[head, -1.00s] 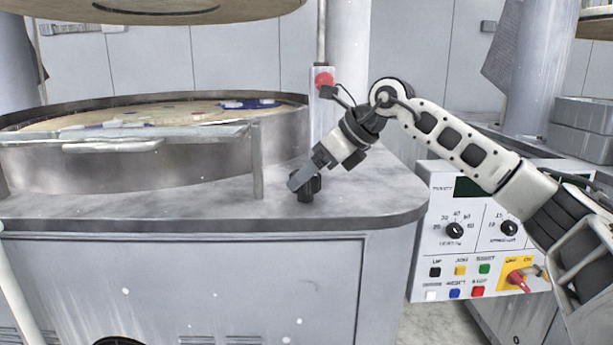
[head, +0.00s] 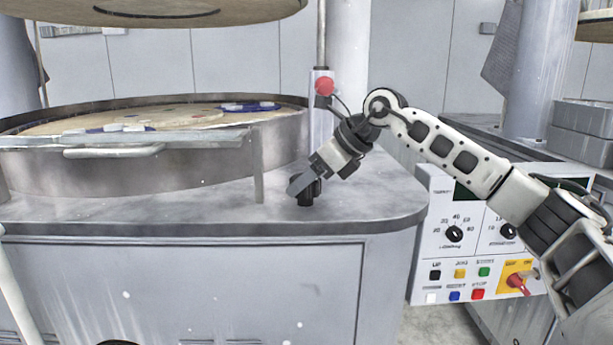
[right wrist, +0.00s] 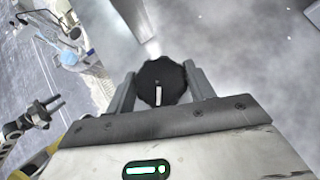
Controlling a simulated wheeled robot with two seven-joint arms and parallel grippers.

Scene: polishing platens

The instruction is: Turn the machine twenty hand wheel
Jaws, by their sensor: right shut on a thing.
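The hand wheel is a small black knob (head: 308,192) on the grey machine top (head: 370,200), near its front right part. It also shows in the right wrist view (right wrist: 160,80) as a round lobed knob with a white line mark pointing toward the gripper body. My right gripper (head: 304,184) reaches down to it from the upper right. Its two fingers lie on either side of the knob and are shut on it. The knob's far side is partly hidden by the fingers in the head view.
A round polishing basin (head: 200,165) with a metal rim stands left of the knob, with an upright post (head: 257,165) close by. A red button (head: 324,86) on a grey post is behind. A control panel (head: 480,240) is at the right.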

